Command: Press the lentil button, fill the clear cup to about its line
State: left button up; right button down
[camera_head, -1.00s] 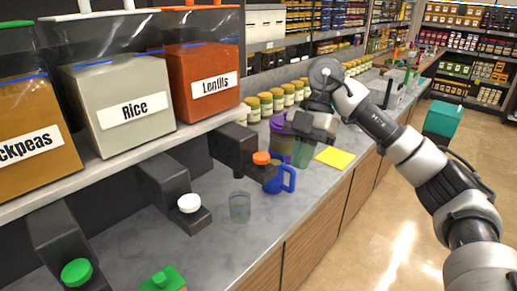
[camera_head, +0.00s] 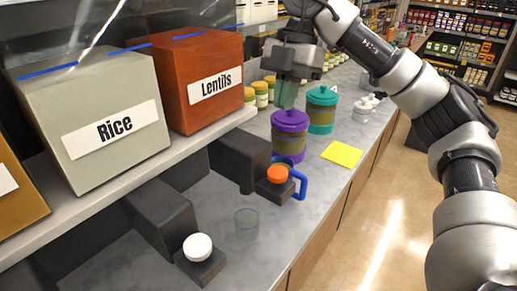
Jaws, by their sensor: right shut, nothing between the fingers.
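The lentil dispenser is an orange-red bin labelled Lentils (camera_head: 218,82) on the shelf. Below it, a dark dispenser unit (camera_head: 240,160) carries an orange button (camera_head: 277,174). The clear cup (camera_head: 247,224) stands upright on the grey counter, in front of the orange button unit and apart from it. It looks empty; its line is too small to make out. My right gripper (camera_head: 288,104) points down above the purple-lidded jar, behind and above the orange button. It is shut and holds nothing. My left gripper is out of view.
A blue mug (camera_head: 301,184) is partly hidden behind the orange button. A purple-lidded jar (camera_head: 290,146), a teal-lidded jar (camera_head: 321,112) and a yellow sheet (camera_head: 342,154) lie beyond. A white button (camera_head: 197,247) sits below the Rice bin (camera_head: 106,125). The counter right of the cup is clear.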

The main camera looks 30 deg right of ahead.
jog(key=b, duration=0.2)
send_over(275, 176)
jog(key=d, duration=0.1)
notch_tip(275, 176, down, 5)
jog(key=x, duration=0.2)
jog(key=p+x, duration=0.1)
jog(key=x, duration=0.1)
jog(key=d+p+x, duration=0.1)
jog(key=x, duration=0.2)
jog(key=shift+w+f, duration=0.15)
jog(key=shift+w, duration=0.25)
jog(key=shift+f, duration=0.5)
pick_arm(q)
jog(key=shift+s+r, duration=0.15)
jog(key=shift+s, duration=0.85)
pick_arm(e)
jog(key=shift+f, duration=0.1)
